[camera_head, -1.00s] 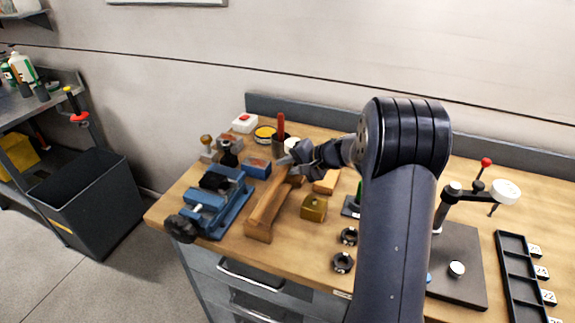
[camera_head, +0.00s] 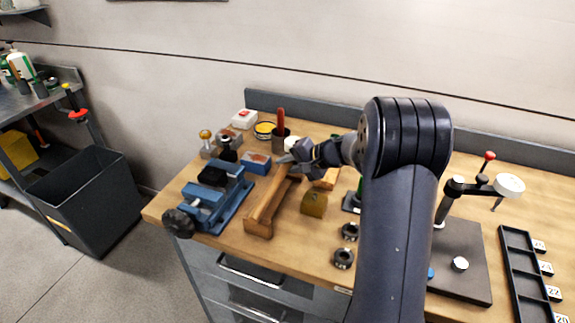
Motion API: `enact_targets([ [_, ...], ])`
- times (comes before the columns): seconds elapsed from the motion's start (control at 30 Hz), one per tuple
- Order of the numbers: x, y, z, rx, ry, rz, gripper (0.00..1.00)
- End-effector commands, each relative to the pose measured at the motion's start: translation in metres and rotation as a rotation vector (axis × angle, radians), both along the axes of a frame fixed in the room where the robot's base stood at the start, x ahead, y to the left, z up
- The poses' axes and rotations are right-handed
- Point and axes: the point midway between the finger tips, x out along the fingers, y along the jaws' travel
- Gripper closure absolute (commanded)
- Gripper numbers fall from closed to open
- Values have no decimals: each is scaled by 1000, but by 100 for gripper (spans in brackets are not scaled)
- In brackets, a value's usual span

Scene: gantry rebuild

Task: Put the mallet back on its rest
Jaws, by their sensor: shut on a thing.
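My gripper (camera_head: 290,160) is shut on the mallet (camera_head: 280,183), a long wooden shape below and left of the jaws. The mallet slants towards the bench front. The wooden rest (camera_head: 259,228) lies under and in front of it, with a block at its near end. The mallet lies along the line of the rest. I cannot tell whether they touch or are slightly apart. My gripper and wrist hide the far end of the mallet and rest.
A blue vise (camera_head: 215,200) stands close on the left. A brass-coloured block (camera_head: 314,203) and dark ring-shaped parts (camera_head: 344,258) are to the right. Behind are a blue block (camera_head: 257,163) and a cup with a red-handled tool (camera_head: 281,135). A press stand (camera_head: 460,260) is at far right.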

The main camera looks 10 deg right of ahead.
Motion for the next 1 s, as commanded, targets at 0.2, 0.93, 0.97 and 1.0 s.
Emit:
enact_targets([
  [0.2, 0, 0, 1, 0, -2, 0, 62],
  [0.93, -30, -38, 31, -2, -4, -4, 52],
  [0.97, -34, -42, 35, -1, -3, -4, 52],
  [1.0, -38, -47, 39, -2, -4, -4, 52],
])
